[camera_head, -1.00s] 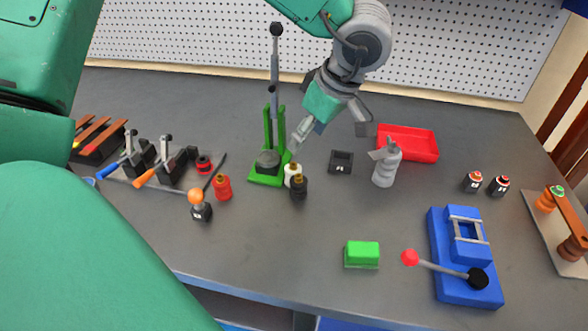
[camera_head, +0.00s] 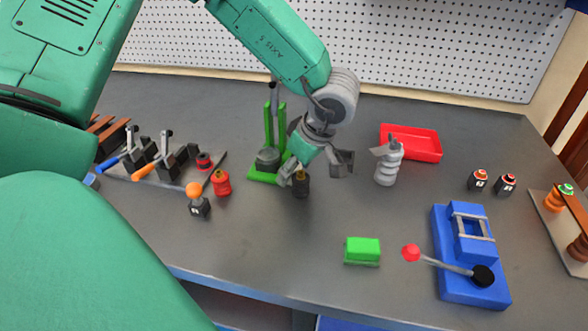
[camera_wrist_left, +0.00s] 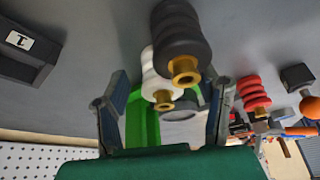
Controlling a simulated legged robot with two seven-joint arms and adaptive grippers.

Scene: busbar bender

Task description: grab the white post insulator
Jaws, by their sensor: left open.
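The white post insulator (camera_wrist_left: 152,75), with a brass top, shows in the left wrist view between the two finger lines of my left gripper (camera_wrist_left: 172,84). The black insulator (camera_wrist_left: 180,40) stands right beside it and partly overlaps it. In the head view my open left gripper (camera_head: 313,170) is low over the bench by the black insulator (camera_head: 301,186). There the white insulator is hidden behind the gripper. I cannot tell how far the fingertips are from it. My right gripper is not in view.
The green press (camera_head: 268,172) stands just left of the gripper. The front middle bench is clear around a green block (camera_head: 362,251).

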